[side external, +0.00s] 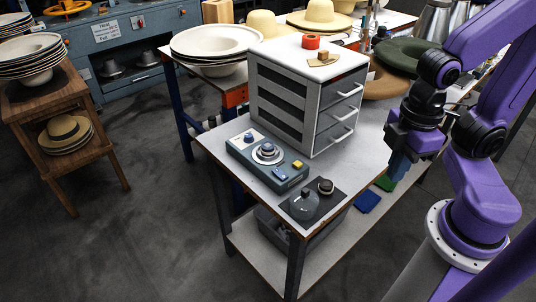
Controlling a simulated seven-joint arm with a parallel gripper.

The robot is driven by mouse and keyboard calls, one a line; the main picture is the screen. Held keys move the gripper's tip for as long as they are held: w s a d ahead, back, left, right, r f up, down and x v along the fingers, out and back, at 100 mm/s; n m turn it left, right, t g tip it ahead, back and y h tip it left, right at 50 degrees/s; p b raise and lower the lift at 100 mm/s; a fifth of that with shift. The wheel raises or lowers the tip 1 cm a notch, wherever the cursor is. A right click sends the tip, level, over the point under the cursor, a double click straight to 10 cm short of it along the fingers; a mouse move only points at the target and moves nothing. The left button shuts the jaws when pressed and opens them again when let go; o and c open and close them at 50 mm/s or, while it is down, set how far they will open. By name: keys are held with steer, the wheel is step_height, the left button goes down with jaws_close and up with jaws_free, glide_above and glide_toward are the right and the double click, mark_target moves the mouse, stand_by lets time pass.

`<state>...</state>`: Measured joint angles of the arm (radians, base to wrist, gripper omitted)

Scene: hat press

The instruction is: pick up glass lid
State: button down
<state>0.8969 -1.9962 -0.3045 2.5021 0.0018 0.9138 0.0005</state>
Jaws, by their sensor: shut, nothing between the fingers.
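A grey, see-through-looking round lid with a small knob, which looks like the glass lid (304,206), rests on a dark square mat (322,211) at the front corner of the white table. A small dark round piece with a pale top (326,187) sits on the same mat, just behind and to the right of the lid. My gripper (397,172) points down to the right of the drawer cabinet, apart from the lid and well to its right. Its fingers are shut and hold nothing; they show small and dark here.
A blue-grey control box (267,161) with knobs stands left of the mat. A grey drawer cabinet (308,95) with protruding handles rises behind. Blue (367,202) and green (386,183) pieces lie right of the mat. Brown (383,80) and green hats lie beyond the cabinet.

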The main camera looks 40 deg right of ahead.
jaws_free()
stand_by(0.3)
steer(key=n, duration=0.5)
glide_above(304, 197)
steer(key=d, duration=0.1)
step_height(304, 197, down, 6)
steer(key=f, duration=1.1)
steer(key=shift+w+d+f, duration=0.15)
steer(key=shift+w+f, duration=0.1)
steer(key=shift+f, duration=0.05)
steer(key=shift+a+f, duration=0.2)
steer(key=shift+f, duration=1.15)
steer(key=shift+a+f, duration=0.2)
steer(key=shift+f, duration=1.1)
